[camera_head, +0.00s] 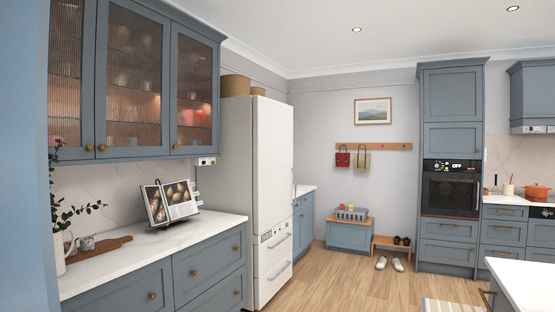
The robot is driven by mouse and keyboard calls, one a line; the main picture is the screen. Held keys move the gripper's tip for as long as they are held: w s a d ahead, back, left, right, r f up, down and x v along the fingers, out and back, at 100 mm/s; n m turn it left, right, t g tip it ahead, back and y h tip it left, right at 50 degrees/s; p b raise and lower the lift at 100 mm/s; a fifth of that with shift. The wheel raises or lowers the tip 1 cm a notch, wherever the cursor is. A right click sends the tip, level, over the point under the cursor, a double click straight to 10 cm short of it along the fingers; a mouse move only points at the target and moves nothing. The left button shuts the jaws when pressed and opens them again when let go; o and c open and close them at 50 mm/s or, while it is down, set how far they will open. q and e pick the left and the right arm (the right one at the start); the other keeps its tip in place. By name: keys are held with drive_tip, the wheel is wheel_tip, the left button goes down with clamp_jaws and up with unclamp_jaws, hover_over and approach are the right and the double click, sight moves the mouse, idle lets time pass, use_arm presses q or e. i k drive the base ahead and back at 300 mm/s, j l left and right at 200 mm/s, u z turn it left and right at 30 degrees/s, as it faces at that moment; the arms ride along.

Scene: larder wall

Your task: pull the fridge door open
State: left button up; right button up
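The white fridge (272,165) stands left of the middle, past the end of the left counter. Its tall upper door faces right and looks shut. The fridge's grey side faces me. Neither of my grippers is in view.
The left counter (185,230) holds a cookbook on a stand and a board. A white-topped island (520,281) is at the lower right. Shoes (389,263) and a low bench (390,245) are at the back. The wooden floor (350,290) between is clear.

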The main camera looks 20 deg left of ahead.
sight(272, 120)
drive_tip(key=i, duration=6.5)
drive_tip(key=i+u, duration=0.4)
drive_tip(key=i, duration=1)
drive_tip(key=i+l+u, duration=0.1)
drive_tip(key=i+u, duration=0.35)
drive_tip(key=i+l+u, duration=0.2)
drive_tip(key=u, duration=0.25)
drive_tip(key=i+l+u, duration=0.25)
drive_tip(key=u, duration=0.2)
drive_tip(key=i+l+u, duration=0.2)
drive_tip(key=l+u, duration=0.25)
